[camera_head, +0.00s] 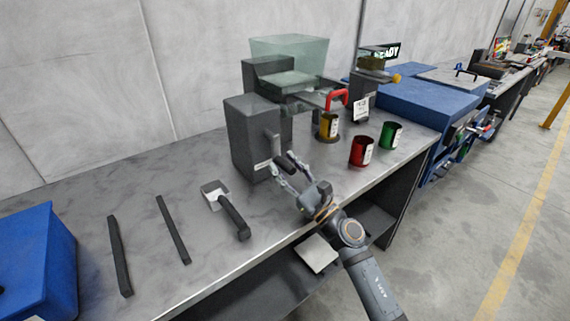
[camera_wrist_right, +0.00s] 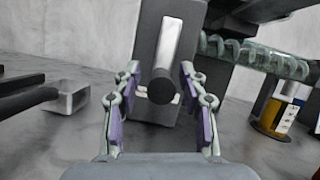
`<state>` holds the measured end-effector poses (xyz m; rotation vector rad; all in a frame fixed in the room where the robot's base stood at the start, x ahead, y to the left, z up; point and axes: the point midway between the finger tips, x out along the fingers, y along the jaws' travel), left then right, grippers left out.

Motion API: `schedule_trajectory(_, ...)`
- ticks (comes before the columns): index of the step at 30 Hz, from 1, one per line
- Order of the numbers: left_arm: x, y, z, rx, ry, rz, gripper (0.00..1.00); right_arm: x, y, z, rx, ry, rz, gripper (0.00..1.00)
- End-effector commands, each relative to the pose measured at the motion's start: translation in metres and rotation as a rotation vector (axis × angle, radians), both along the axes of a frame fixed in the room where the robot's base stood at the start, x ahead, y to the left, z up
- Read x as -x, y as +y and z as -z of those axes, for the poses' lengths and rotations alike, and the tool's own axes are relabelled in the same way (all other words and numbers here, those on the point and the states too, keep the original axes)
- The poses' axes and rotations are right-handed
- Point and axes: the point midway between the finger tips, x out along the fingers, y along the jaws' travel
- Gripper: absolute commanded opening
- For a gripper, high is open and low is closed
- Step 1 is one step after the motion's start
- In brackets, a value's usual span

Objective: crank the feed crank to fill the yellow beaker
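The feed crank has a light metal arm (camera_head: 272,143) on the front of a dark grey box; it also shows in the right wrist view (camera_wrist_right: 171,45). Its dark round handle (camera_wrist_right: 161,88) points toward my right wrist camera. My right gripper (camera_head: 281,172) is in front of the box. In the wrist view its fingers (camera_wrist_right: 163,92) are spread on both sides of the handle, with visible gaps. The yellow beaker (camera_head: 328,130) stands upright at the machine, right of the box; it also shows in the wrist view (camera_wrist_right: 274,117). My left gripper is out of view.
A red beaker (camera_head: 362,153) and a green beaker (camera_head: 390,136) stand right of the yellow one. A red handle (camera_head: 337,98) is above it. A scoop (camera_head: 229,208), two dark bars (camera_head: 119,255) and a blue bin (camera_head: 37,262) are left. A clear spiral tube (camera_wrist_right: 255,55) runs beside the box.

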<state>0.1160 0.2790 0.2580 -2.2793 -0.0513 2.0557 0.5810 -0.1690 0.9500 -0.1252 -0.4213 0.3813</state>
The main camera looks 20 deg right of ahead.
Motion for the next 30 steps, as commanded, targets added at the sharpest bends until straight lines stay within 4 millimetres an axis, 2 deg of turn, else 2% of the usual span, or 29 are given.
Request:
schedule_trajectory(1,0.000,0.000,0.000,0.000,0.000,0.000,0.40,0.000,0.000,0.000,0.000,0.000,0.000,0.33)
schedule_trajectory(7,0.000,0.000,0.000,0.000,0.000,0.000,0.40,0.000,0.000,0.000,0.000,0.000,0.000,0.06)
schedule_trajectory(9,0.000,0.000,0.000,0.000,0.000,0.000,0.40,0.000,0.000,0.000,0.000,0.000,0.000,0.00)
schedule_trajectory(24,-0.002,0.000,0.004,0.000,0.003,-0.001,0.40,0.000,-0.001,0.001,0.031,-0.012,0.000,0.00)
schedule_trajectory(30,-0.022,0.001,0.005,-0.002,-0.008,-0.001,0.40,-0.001,-0.003,0.001,0.133,-0.050,0.000,0.00)
